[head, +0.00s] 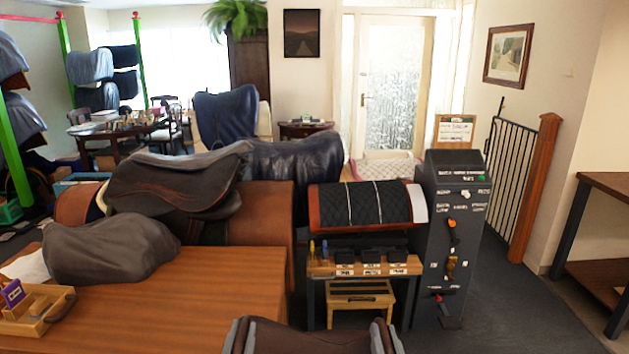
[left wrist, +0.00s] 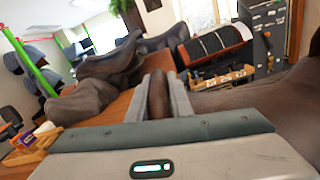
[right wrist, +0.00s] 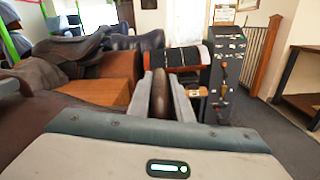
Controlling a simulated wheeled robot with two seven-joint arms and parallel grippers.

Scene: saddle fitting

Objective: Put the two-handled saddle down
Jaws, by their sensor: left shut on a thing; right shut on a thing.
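The two-handled saddle (head: 310,340) is dark brown and shows only in part at the bottom edge of the head view, with a raised handle at each side. My left gripper (left wrist: 160,90) is shut on one brown handle (left wrist: 157,102); the saddle's body spreads to the right in that view. My right gripper (right wrist: 160,88) is shut on the other handle (right wrist: 160,104); the body spreads to the left there. The saddle's underside is hidden. It appears held in front of the wooden table and low bench.
A wooden table (head: 200,300) at left bears a grey covered saddle (head: 110,250) and a tray (head: 40,308). Behind are a brown saddle (head: 175,185), a black quilted pad (head: 365,204) on a rack, a tool bench (head: 363,268) and a dark post (head: 450,235). Floor at right is clear.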

